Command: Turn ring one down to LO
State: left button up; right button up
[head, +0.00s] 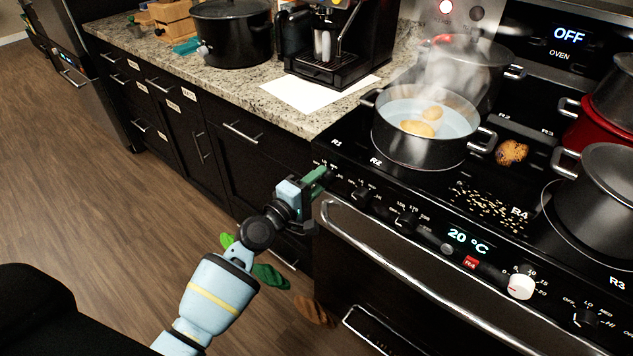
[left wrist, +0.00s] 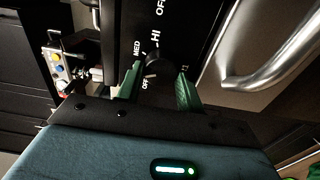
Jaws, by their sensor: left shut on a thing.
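The stove's leftmost front knob (left wrist: 154,66) is black and sits between my left gripper's green fingers (left wrist: 158,84) in the left wrist view. OFF, MED and HI are printed around it; I cannot read LO there, nor clearly see where its pointer stands. In the head view my left gripper (head: 318,180) reaches the left end of the control panel, shut on this knob, which it mostly hides. A steaming pot (head: 420,150) with potatoes in water stands on the left front of the cooktop, behind the R1 and R2 marks. My right gripper is not in view.
More knobs (head: 405,218), a 20 °C display (head: 468,237) and a white dial (head: 520,287) run along the panel. The oven handle (head: 400,270) passes just below. Food bits (head: 490,205) and a potato (head: 511,152) lie on the cooktop. Green leaves (head: 270,276) lie on the floor.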

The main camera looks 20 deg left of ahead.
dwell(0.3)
pick_arm(q)
jog(key=o, duration=1)
jog(key=shift+c, duration=0.2)
jog(key=shift+s, duration=0.1)
jog(key=v, duration=0.7)
jog(key=shift+s+a, duration=0.15)
jog(key=shift+s, duration=0.15)
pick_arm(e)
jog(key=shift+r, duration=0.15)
pick_arm(q)
jog(key=s+d+f+m+g+y+p, duration=0.1)
jog(key=s+f+m+g+p, duration=0.1)
jog(key=s+f+m, duration=0.5)
jog(key=s+f+m+g+y+p, duration=0.1)
jog(key=s+f+g+p, duration=0.25)
jog(key=s, duration=0.75)
jog(key=s+f+m+g+y+p, duration=0.2)
jog(key=s+m, duration=0.6)
jog(key=s, duration=1.2)
jog(key=shift+f+g+p, duration=0.3)
jog(key=shift+f+g, duration=0.05)
jog(key=shift+f, duration=0.35)
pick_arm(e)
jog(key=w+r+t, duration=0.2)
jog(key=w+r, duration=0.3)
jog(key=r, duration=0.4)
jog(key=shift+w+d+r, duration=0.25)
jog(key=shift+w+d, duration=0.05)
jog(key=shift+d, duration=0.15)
